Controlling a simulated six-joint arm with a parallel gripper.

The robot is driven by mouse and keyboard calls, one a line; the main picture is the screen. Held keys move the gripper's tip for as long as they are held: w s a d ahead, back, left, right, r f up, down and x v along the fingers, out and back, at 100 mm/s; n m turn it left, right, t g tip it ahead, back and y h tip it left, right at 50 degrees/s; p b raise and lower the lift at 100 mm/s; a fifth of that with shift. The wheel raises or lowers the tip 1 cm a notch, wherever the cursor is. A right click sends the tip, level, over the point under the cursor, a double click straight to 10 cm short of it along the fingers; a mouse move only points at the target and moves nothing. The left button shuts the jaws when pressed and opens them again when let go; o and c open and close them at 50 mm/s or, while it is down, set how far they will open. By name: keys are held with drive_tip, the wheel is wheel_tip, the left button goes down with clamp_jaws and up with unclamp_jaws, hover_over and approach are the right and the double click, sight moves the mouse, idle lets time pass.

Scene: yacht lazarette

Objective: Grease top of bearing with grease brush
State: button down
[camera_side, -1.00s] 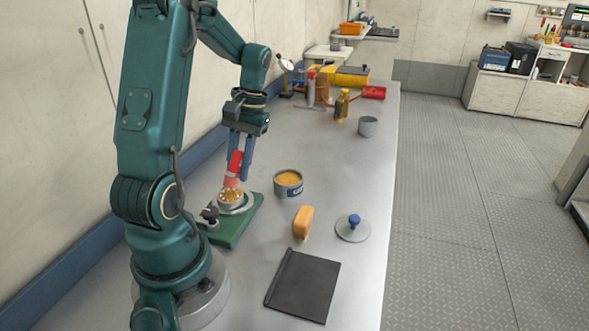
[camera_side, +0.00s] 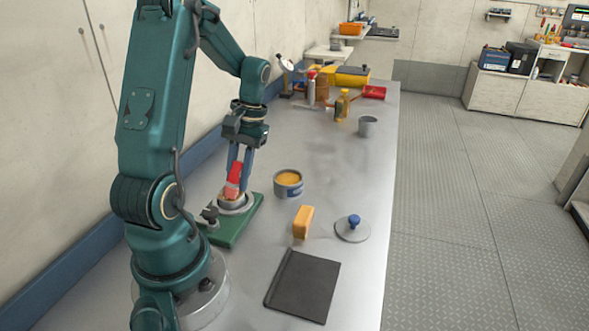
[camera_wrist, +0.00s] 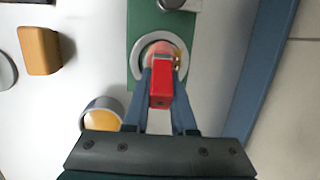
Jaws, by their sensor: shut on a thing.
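My gripper (camera_side: 238,168) is shut on the red handle of the grease brush (camera_side: 233,181). The brush points down, slightly tilted, with its lower end at the top of the bearing (camera_side: 236,206). The bearing sits on a green base plate (camera_side: 237,232). In the wrist view the brush (camera_wrist: 161,84) covers much of the bearing ring (camera_wrist: 138,60), so I cannot tell how much grease lies on it. The open grease tin (camera_side: 289,186) with yellow-orange grease stands to the right of the bearing; it also shows in the wrist view (camera_wrist: 101,120).
An orange block (camera_side: 303,222), a round grey lid with a blue knob (camera_side: 353,230) and a dark flat plate (camera_side: 303,287) lie in front. A grey cup (camera_side: 368,126) and several bottles and tools stand further back. The right edge of the bench is clear.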

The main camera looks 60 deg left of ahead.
drive_tip(key=shift+w+a, duration=0.3)
wheel_tip(320, 180, up, 7)
drive_tip(key=shift+f, duration=0.1)
drive_tip(key=shift+s+d+r, duration=0.1)
drive_tip(key=shift+r, duration=0.5)
drive_tip(key=shift+d+r, duration=0.1)
drive_tip(key=w+d+r+m+y, duration=0.1)
drive_tip(key=w+d+m, duration=0.3)
drive_tip(key=d, duration=0.4)
drive_tip(key=w+d+r+m+y, duration=0.1)
drive_tip(key=w+d+r+m, duration=0.2)
drive_tip(key=d, duration=0.6)
drive_tip(key=shift+w+m+t, duration=0.4)
drive_tip(key=shift+w+m, duration=0.7)
drive_tip(key=shift+a, duration=0.1)
